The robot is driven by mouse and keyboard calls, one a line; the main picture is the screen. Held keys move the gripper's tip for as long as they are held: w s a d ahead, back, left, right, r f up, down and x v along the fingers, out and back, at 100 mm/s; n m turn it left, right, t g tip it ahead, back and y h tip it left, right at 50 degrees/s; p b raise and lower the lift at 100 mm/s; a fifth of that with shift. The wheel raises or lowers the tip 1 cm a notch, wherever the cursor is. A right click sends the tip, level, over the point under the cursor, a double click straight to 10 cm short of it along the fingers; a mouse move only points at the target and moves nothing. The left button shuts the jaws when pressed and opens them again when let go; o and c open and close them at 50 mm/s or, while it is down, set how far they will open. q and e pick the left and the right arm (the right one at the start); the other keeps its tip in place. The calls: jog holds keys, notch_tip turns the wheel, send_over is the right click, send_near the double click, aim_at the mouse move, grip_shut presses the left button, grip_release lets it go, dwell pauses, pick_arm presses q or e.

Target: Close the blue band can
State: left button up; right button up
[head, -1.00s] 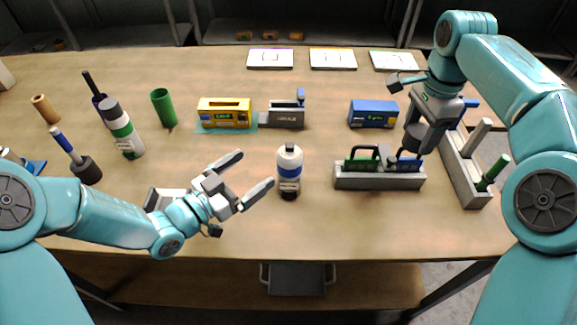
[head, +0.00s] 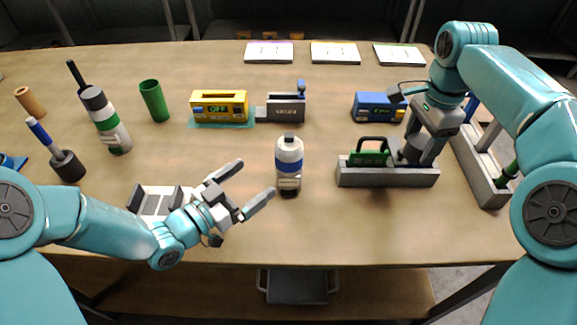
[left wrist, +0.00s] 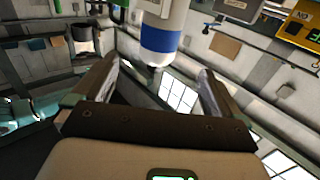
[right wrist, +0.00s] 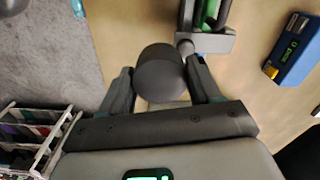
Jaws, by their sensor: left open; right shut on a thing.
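The blue band can (head: 289,151) stands upright on the table, white with a blue ring and a dark lower part. Its white end, blue ring and small tip show in the left wrist view (left wrist: 162,38). My left gripper (head: 257,178) is open just left of the can, its fingers spread towards it; they do not hold it. My right gripper (head: 418,150) is shut on a dark grey round piece (right wrist: 161,74) above the right end of a grey rack (head: 385,178). I cannot tell whether this piece is a cap or a handle.
A blue box (head: 379,107) and a long grey holder (head: 476,170) flank my right arm. Behind the can are a yellow box (head: 219,106) and a grey device (head: 287,107). Clear table lies between can and rack.

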aim_at(279, 161)
pick_arm(q)
jog(key=p+x, duration=0.1)
jog(key=x, duration=0.4)
jog(key=shift+w+d+p, duration=0.25)
jog(key=shift+d+p, duration=0.05)
jog(key=shift+d, duration=0.05)
pick_arm(e)
jog(key=shift+w+r, duration=0.1)
jog(key=shift+r, duration=0.7)
pick_arm(q)
jog(key=shift+w+d, duration=0.35)
pick_arm(e)
jog(key=shift+d+r, duration=0.1)
pick_arm(q)
jog(key=shift+w+d, duration=0.15)
pick_arm(e)
jog(key=shift+r, duration=0.15)
pick_arm(q)
jog(key=p+x, duration=0.2)
jog(key=x, duration=0.1)
jog(key=shift+w+d, duration=0.2)
jog(key=shift+d, duration=0.1)
pick_arm(e)
jog(key=shift+r, duration=0.8)
pick_arm(q)
jog(key=shift+w+d, duration=0.35)
jog(key=shift+w, duration=0.05)
pick_arm(e)
jog(key=shift+r, duration=0.1)
